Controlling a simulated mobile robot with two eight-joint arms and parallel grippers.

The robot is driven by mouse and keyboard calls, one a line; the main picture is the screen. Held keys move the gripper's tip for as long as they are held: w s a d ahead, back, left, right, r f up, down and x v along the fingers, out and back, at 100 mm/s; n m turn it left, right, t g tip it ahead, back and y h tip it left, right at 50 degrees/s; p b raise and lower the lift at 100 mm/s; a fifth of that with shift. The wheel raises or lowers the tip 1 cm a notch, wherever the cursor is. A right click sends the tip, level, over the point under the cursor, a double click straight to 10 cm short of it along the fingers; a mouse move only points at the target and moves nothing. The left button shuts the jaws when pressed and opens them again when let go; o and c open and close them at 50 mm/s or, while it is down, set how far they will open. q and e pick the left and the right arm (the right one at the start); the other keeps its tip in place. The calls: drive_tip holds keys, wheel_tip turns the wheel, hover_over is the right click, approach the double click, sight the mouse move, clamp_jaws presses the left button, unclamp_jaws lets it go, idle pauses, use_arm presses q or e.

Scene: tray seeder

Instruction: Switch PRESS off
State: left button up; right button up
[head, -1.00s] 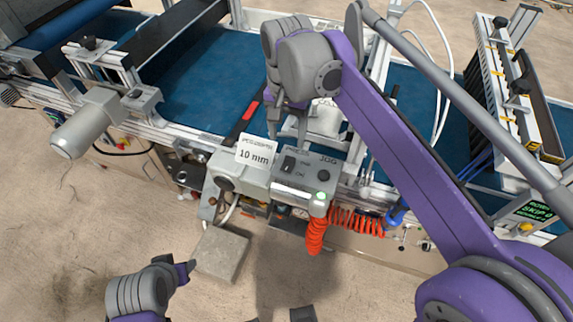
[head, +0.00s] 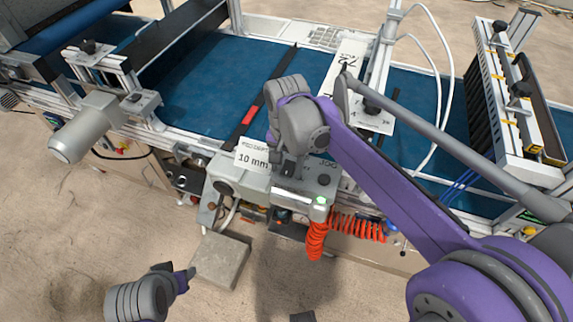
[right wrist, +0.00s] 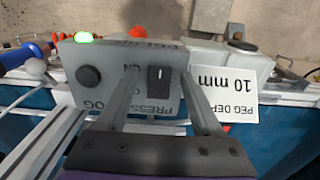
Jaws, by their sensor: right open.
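The PRESS switch (right wrist: 158,77) is a black rocker with a small white mark on the grey control box (right wrist: 70,52). In the right wrist view it sits between the two fingers of my open, empty right gripper (right wrist: 165,78); the print there is upside down and ON shows beside the rocker. I cannot tell which way the rocker is tipped. In the head view my right gripper (head: 289,168) is right at the box (head: 302,190) and hides the switch. Whether a finger touches it is unclear. My left gripper (head: 188,272) is low at the left, its jaws unclear.
A round black JOG button (right wrist: 89,78) and a lit green lamp (right wrist: 83,37) are on the same box. A "10 mm" card (head: 253,160) stands to its left. Red coiled hose (head: 316,240) hangs in front. The blue belt (head: 200,85) lies behind.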

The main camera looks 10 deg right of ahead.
clamp_jaws()
drive_tip(key=shift+w+d+g+y, duration=0.15)
drive_tip(key=shift+w+g+y, duration=0.15)
drive_tip(key=shift+g, duration=0.25)
drive_tip(key=shift+w+d+g+y, duration=0.15)
drive_tip(key=shift+g+y, duration=0.25)
drive_tip(key=shift+g, duration=0.15)
drive_tip(key=shift+w+d+r+g+y, duration=0.1)
drive_tip(key=shift+w+g+y, duration=0.05)
drive_tip(key=shift+g+y, duration=0.7)
unclamp_jaws()
drive_tip(key=p+v, duration=0.1)
drive_tip(key=v, duration=1)
